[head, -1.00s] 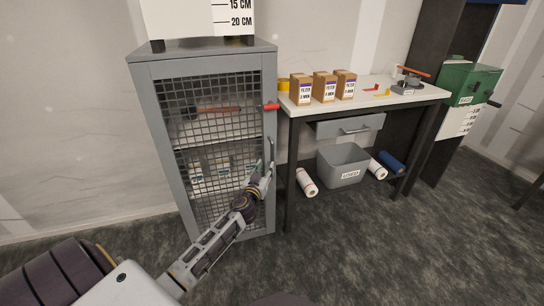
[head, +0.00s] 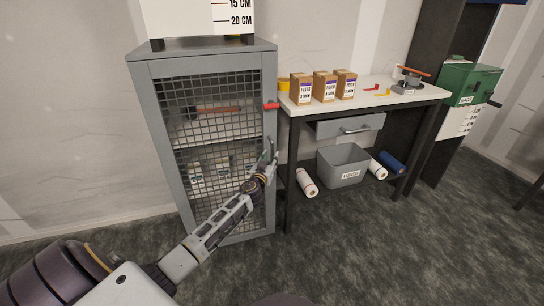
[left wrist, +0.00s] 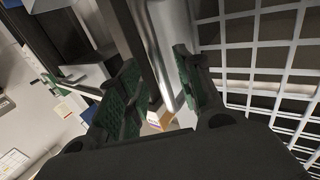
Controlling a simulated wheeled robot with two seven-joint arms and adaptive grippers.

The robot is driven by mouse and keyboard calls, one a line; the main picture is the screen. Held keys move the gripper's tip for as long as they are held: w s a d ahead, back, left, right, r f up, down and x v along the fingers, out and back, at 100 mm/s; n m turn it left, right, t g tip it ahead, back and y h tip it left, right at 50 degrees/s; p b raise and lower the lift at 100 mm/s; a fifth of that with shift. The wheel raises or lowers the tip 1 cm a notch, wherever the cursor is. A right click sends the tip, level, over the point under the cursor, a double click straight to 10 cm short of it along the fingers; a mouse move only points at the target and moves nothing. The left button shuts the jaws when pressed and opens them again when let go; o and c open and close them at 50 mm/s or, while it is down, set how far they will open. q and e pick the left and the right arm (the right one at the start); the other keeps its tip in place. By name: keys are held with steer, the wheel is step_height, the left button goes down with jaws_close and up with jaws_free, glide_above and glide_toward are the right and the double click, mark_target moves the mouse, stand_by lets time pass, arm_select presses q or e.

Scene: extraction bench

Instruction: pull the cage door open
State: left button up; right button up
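The cage door (head: 183,140) is a grey-framed wire mesh door on the front of a grey cabinet (head: 200,53); it looks closed. Its upright metal handle (left wrist: 166,45) is on the door's right side. A red latch piece (head: 271,106) sticks out above the handle. My left gripper (head: 267,157) is at the handle, and its hand hides part of it. In the left wrist view my left gripper (left wrist: 160,85) has its green-padded fingers apart, with the handle between them; I see no clear grip on it. My right gripper is not in view.
A workbench (head: 425,94) with boxes (head: 323,87) stands close to the right of the cabinet. Under it are a grey bin (head: 343,165) and several rolls (head: 306,183). A white scaled container (head: 190,20) stands on the cabinet. The floor in front is free.

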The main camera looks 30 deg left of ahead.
mark_target(272, 154)
arm_select(q)
steer(key=shift+x, duration=1.5)
steer(key=shift+c, duration=0.3)
jaws_close()
